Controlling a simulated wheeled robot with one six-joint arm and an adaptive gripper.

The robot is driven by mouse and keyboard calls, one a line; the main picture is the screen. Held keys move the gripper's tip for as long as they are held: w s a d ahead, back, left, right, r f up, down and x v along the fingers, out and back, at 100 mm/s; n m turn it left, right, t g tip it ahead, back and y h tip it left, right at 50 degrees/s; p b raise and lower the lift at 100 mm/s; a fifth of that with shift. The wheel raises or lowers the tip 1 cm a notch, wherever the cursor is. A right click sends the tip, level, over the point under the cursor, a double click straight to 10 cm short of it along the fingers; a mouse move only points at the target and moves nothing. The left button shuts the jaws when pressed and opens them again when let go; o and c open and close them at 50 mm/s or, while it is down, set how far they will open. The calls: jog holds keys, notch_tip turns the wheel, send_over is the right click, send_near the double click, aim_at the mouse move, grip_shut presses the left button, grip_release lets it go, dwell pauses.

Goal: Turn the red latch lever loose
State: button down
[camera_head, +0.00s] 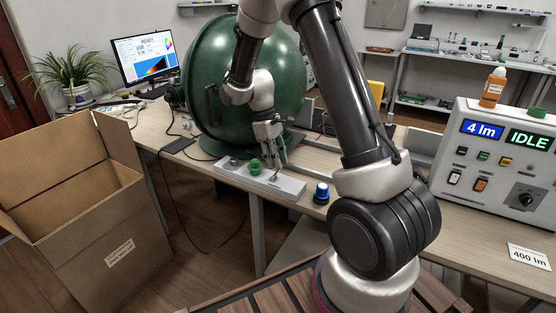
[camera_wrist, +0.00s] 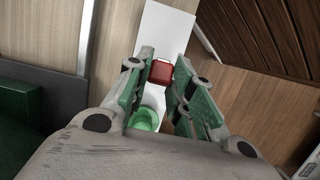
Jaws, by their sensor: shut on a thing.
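The red latch lever (camera_wrist: 160,74) shows in the wrist view as a red block between the green-padded fingers of my gripper (camera_wrist: 165,68). My gripper is shut on it. A bright green round part (camera_wrist: 146,118) lies nearer the palm in that view. A green round part (camera_head: 254,167) stands on this fixture, left of my fingers. I cannot make out the red lever in the head view.
A large green sphere (camera_head: 215,80) stands close behind the fixture. A blue-capped item (camera_head: 321,192) is to its right. A control box (camera_head: 480,165) reads "4 lm" and "IDLE", with an orange bottle (camera_head: 494,87) on top. An open cardboard box (camera_head: 130,210) stands at the left.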

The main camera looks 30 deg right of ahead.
jog(key=c, duration=1.2)
grip_release()
jog(key=shift+c, duration=0.2)
jog(key=shift+r, duration=0.15)
jog(key=v, duration=1.2)
jog(key=s+d+r+m+t, duration=0.1)
jog(key=s+r+m+t, duration=0.2)
jog(key=s, duration=1.1)
jog(key=s+d+r+m+t+y, duration=0.1)
jog(key=s+d+r+m+t, duration=0.1)
jog(key=s+r, duration=0.6)
jog(key=shift+s+d+r+m+t+y, duration=0.25)
jog(key=shift+s+m+t, duration=0.7)
jog(key=shift+s, duration=2.2)
